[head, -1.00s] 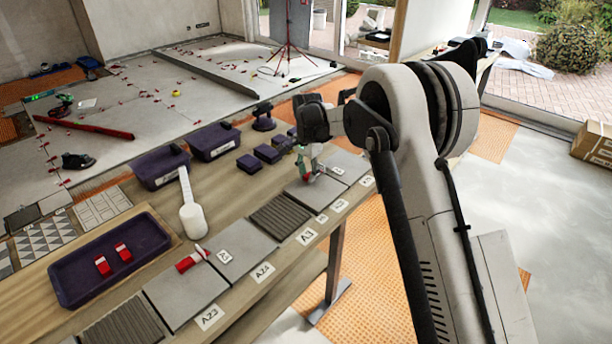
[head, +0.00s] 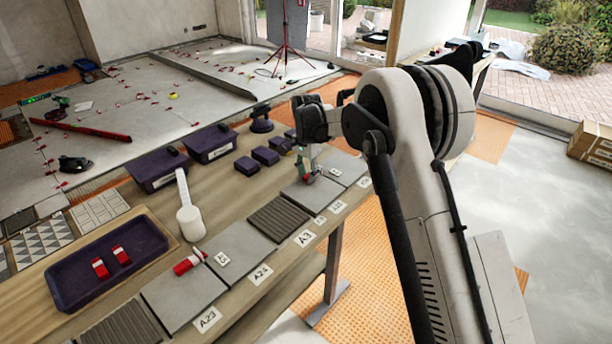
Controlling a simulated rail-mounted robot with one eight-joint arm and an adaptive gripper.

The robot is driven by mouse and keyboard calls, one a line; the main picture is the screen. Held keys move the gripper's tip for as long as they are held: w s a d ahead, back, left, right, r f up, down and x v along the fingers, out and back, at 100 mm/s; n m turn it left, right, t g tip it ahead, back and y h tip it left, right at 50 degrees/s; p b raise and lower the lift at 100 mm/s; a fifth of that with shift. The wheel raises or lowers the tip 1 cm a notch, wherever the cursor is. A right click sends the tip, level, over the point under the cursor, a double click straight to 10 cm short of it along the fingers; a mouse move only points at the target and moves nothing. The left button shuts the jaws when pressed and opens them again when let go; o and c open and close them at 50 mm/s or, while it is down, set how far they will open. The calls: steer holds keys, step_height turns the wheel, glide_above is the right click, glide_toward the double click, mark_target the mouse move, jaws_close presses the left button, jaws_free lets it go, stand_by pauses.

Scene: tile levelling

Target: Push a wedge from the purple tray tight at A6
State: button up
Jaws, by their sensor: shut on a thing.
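The purple tray (head: 63,283) lies at the left end of the bench with two red wedges in it, one wedge (head: 100,268) and another wedge (head: 121,255). My gripper (head: 311,174) is low over the joint between two grey tiles at the far part of the row. It is shut on a small red piece, which looks like a wedge; the fingers hide most of it. How far the piece sits in the joint cannot be told. The small label cards near my gripper are too small to read, so A6 cannot be picked out.
Another red wedge (head: 189,263) sits at a nearer tile joint beside a white clip. Purple boxes (head: 211,143) and small purple blocks (head: 265,156) line the back, near my gripper.

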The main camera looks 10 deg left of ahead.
steer(key=shift+w+d, duration=0.55)
steer(key=shift+w, duration=0.25)
stand_by(1.3)
steer(key=o, duration=0.9)
step_height(320, 180, up, 12)
steer(key=s+d+r+n+t, duration=0.2)
steer(key=s+d+r, duration=0.65)
steer(key=r, duration=0.25)
steer(key=s+d+r+n+t, duration=0.2)
steer(key=s+d+r, duration=0.3)
steer(key=s+d, duration=0.55)
steer(key=s+d+f+n+t, duration=0.1)
steer(key=s+d+f, duration=0.1)
steer(key=s, duration=0.6)
steer(key=s+d+f+n+t, duration=0.1)
steer(key=s+d+f, duration=0.1)
steer(key=s, duration=0.7)
steer(key=s+d+f+n+t, duration=0.1)
steer(key=s+d+f, duration=0.2)
steer(key=s, duration=0.6)
steer(key=shift+d+p, duration=0.4)
